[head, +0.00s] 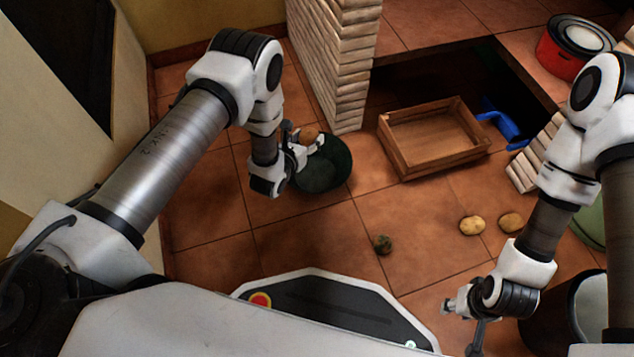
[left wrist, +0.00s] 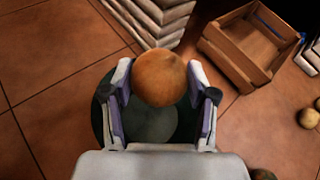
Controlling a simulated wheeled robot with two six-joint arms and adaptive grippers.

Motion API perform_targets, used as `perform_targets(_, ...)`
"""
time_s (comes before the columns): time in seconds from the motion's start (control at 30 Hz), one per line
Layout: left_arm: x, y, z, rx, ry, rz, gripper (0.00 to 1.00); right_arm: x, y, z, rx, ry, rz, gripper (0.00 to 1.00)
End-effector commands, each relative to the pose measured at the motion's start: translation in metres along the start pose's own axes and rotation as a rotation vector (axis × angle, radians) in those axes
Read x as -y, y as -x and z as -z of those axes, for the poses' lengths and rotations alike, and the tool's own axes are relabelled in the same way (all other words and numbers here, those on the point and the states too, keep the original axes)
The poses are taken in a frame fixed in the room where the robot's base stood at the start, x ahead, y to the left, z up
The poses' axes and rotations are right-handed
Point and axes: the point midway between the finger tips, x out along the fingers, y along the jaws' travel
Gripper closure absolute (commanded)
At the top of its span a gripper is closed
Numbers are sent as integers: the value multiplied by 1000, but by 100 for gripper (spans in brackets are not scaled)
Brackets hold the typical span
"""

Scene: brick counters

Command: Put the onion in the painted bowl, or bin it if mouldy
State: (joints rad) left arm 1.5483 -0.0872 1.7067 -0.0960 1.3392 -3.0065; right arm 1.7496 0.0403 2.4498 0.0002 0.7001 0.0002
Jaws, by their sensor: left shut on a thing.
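My left gripper (head: 303,143) is shut on a round orange-brown onion (head: 309,134). In the left wrist view the onion (left wrist: 160,77) sits between the two fingers, and its visible side shows no clear mould. The gripper holds it above a dark green round bin (head: 325,178) standing on the tiled floor. The bin also shows below the onion in the left wrist view (left wrist: 152,126). My right gripper (head: 466,316) hangs low at the right, away from the onion; its finger opening is unclear. I cannot make out a painted bowl for certain.
A wooden crate (head: 397,163) stands right of the bin, with a blue object (head: 505,126) beyond it. Two yellowish potatoes (head: 472,225) (head: 511,222) and a dark greenish lump (head: 382,244) lie on the floor. A red round container (head: 556,62) stands on the counter. A brick pillar (head: 335,65) rises behind the bin.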

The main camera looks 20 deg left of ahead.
Motion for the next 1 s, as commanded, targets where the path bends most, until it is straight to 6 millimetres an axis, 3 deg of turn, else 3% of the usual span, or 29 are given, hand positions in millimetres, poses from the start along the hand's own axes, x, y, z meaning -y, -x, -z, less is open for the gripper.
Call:
perform_targets(0.5,-9,-23,54,0,-2,1,78,-1,-50,3,-7,-10,-1,60)
perform_targets(0.8,-9,-24,56,1,-2,1,78,-1,-51,3,-9,-11,-1,60)
perform_targets(0.83,-9,-24,56,0,-2,1,39,-1,-51,3,-8,-11,-1,60)
perform_targets(0.9,-9,-24,56,0,-2,1,14,-1,-51,3,-8,-11,-1,60)
perform_targets(1.0,-9,-24,56,0,-2,1,13,-1,-51,3,-8,-11,-1,60)
